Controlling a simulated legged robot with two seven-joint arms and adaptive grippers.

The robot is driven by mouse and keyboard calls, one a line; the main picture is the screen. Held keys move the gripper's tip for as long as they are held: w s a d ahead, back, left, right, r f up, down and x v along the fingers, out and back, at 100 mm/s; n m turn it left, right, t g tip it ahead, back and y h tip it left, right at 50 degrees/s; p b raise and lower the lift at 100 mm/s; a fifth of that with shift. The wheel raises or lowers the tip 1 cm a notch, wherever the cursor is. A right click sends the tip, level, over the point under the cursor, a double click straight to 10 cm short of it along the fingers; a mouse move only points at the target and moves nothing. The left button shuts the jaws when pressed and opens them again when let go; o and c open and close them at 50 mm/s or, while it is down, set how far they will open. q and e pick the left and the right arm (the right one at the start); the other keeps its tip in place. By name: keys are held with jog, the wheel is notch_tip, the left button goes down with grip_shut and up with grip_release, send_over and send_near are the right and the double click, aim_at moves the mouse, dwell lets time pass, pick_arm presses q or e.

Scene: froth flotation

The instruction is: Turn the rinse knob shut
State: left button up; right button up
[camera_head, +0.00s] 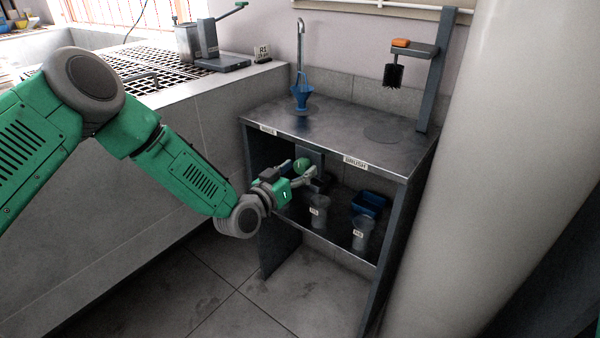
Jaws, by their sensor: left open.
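The rinse station is a dark metal bench (345,128) with a "RINSE" label on its left front edge and a "BRUSH" label further right. A round green knob (302,165) shows under the bench top on the left side, below the rinse spout (300,45). My left gripper (298,170) reaches in under the bench front from the left. Its fingers are open and lie around or just in front of the knob. I cannot tell whether they touch it. My right gripper is not in view.
The lower shelf holds two labelled clear cups (318,212) and a blue tray (368,204). A brush (393,75) hangs from a post. A thick pale column (470,200) closes the right side. Floor in front is clear.

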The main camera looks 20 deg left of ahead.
pick_arm(q)
jog(key=shift+w+d, duration=0.1)
jog(key=shift+w, duration=0.2)
jog(key=c, duration=1.2)
jog(key=shift+o, duration=0.2)
